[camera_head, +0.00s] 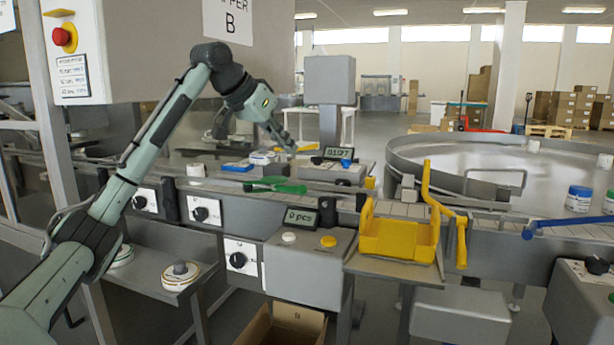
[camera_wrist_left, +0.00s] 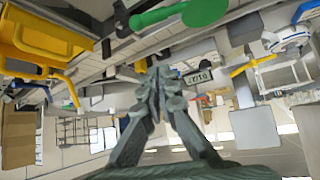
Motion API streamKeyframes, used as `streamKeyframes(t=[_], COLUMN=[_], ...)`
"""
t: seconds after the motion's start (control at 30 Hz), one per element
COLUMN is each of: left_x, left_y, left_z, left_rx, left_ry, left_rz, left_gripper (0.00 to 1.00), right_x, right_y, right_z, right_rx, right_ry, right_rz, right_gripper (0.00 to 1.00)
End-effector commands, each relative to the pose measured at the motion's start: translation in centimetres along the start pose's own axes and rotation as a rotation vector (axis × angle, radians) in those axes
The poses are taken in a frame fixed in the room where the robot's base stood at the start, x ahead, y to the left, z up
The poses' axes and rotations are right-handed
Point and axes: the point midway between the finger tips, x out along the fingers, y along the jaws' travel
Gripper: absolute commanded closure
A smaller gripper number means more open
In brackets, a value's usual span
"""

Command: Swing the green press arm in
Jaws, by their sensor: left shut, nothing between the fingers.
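The green press arm (camera_head: 275,186) lies roughly level across the conveyor line in the middle of the head view. In the left wrist view, which is turned upside down, the green press arm (camera_wrist_left: 185,12) shows at the top edge, partly cut off. My left gripper (camera_head: 291,149) is above and behind the green arm, apart from it. In the left wrist view its fingers (camera_wrist_left: 157,82) are together with nothing between them. My right gripper is in neither view.
A display reading 0127 (camera_head: 338,153) stands close to the right of my left gripper. A blue-lidded container (camera_head: 263,157) and a blue item (camera_head: 237,166) are left of it. A yellow tray (camera_head: 399,238) and yellow lever (camera_head: 432,190) stand right. A round steel table (camera_head: 480,150) is beyond.

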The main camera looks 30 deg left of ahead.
Motion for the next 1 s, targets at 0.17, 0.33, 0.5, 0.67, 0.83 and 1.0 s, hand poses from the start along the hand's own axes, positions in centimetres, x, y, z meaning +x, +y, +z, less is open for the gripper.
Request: streamKeyframes(t=[0.17, 0.33, 0.5, 0.67, 0.83, 1.0], left_x=[0.0, 0.2, 2.1, 5.4, 9.1, 9.2], left_y=[0.0, 0.0, 0.0, 0.0, 0.1, -0.2], left_z=[0.0, 0.0, 0.0, 0.0, 0.0, 1.8], left_rx=[0.0, 0.0, -0.001, -0.001, -0.002, 0.002], left_ry=[0.001, 0.0, -0.002, -0.003, -0.002, -0.002], left_rz=[0.0, 0.0, 0.001, 0.001, 0.002, -0.004], left_gripper=[1.0, 1.0, 1.0, 1.0, 1.0, 1.0], right_x=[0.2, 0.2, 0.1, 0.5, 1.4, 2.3], right_y=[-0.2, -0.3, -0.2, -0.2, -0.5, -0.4], right_z=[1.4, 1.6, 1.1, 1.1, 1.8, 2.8], right_rx=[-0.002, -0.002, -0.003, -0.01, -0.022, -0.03], right_ry=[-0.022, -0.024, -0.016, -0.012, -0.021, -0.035], right_rz=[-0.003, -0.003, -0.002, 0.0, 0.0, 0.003], right_gripper=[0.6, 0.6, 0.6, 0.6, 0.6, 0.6])
